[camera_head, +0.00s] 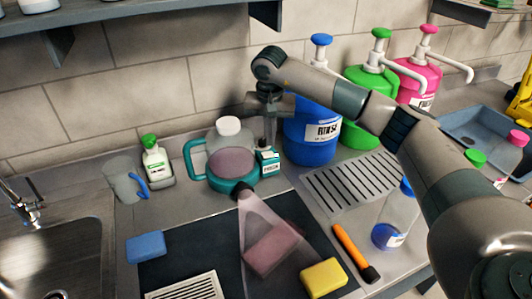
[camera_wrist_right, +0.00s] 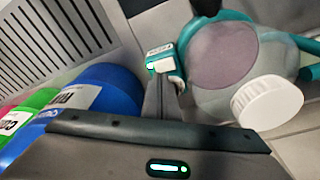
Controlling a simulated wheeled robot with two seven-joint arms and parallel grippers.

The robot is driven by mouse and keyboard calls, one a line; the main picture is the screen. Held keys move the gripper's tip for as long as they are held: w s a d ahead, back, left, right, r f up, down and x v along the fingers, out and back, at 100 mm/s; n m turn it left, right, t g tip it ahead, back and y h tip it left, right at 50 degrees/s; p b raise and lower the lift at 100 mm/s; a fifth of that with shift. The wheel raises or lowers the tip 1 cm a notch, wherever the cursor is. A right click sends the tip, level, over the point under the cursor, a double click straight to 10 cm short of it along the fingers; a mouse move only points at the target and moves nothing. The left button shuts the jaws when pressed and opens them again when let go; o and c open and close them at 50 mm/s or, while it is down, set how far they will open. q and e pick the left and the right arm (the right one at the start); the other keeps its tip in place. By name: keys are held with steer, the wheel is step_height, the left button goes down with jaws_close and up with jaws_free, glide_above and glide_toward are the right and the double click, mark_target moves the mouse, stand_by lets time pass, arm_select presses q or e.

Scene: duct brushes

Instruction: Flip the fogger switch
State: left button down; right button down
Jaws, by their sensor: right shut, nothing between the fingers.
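The fogger (camera_head: 232,170) stands on the counter by the back wall, with a teal base and handle, a clear tank and a white cap. A pale translucent cone (camera_head: 262,225) spreads from its dark nozzle over the mat. A small teal-and-white box (camera_head: 267,161) sits at its right side; I cannot tell the switch's position. The fogger also shows in the right wrist view (camera_wrist_right: 228,70), with the box (camera_wrist_right: 160,58) near my fingertips. My right gripper (camera_head: 270,139) is shut and empty, pointing down just above or beside the box; contact is unclear. My left gripper is out of view.
A blue RINSE jug (camera_head: 310,135) stands close right of my gripper, with green (camera_head: 372,90) and pink (camera_head: 418,78) pump jugs behind. A white-green bottle (camera_head: 157,163) stands left. Sponges lie on the dark mat (camera_head: 190,240). A drain grate (camera_head: 350,183) lies right.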

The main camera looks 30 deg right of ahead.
mark_target(271, 154)
step_height(271, 154, up, 4)
steer(key=shift+s+f+p, duration=0.1)
steer(key=shift+p, duration=0.65)
